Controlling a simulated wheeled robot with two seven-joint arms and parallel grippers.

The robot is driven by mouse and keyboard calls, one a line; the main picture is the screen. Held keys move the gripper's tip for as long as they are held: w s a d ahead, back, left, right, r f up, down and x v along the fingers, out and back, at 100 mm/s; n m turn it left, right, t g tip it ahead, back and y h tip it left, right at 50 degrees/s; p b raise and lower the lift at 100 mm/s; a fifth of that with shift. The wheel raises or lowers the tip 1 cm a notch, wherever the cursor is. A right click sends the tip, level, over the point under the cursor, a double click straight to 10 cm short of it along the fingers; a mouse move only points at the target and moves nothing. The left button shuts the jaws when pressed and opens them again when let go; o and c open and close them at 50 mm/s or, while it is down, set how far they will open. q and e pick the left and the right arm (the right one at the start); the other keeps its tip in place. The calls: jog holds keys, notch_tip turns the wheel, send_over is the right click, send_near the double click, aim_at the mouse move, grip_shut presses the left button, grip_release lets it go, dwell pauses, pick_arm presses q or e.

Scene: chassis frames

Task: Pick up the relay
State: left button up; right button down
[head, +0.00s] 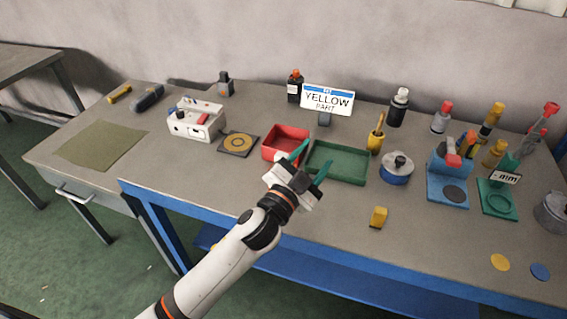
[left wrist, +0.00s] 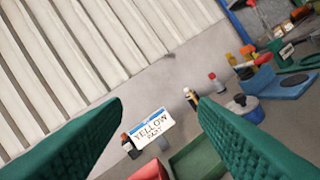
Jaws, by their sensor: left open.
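A small yellow block (head: 379,217) lies near the front of the bench, right of my left gripper; it may be the relay, but I cannot tell for sure. My left gripper (head: 311,162) is open, its green fingers apart and empty, above the bench near the red and green trays. In the left wrist view the two fingers (left wrist: 161,108) frame the wall and the sign, with nothing between them. The yellow block cannot be made out there. My right gripper is not in view.
A red tray (head: 284,133) and a green tray (head: 338,178) lie beneath the gripper. A sign reading "YELLOW PART" (head: 327,99) stands behind. A blue round container (head: 396,178) and a blue stand (head: 447,190) are to the right. Bench around the yellow block is clear.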

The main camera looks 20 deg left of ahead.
pick_arm(q)
jog(key=s+d+r+m+g+h, duration=0.1)
jog(key=d+r+m+g+h, duration=0.85)
jog(key=m+h, duration=0.5)
jog(key=m+g+y, duration=0.9)
jog(key=m+y, duration=0.4)
jog(key=y, duration=0.8)
send_over(281, 155)
notch_tip(281, 155, down, 3)
notch_tip(281, 155, down, 6)
jog(key=shift+s+a+p, duration=0.1)
jog(key=shift+a+p, duration=0.05)
jog(key=shift+p, duration=1)
jog(key=shift+f+p, duration=0.45)
jog(key=shift+f, duration=0.15)
jog(key=f, duration=0.2)
jog(key=f+p, duration=0.1)
jog(key=shift+d+f+p, duration=0.2)
jog(key=shift+f+p, duration=0.1)
jog(key=shift+f, duration=0.4)
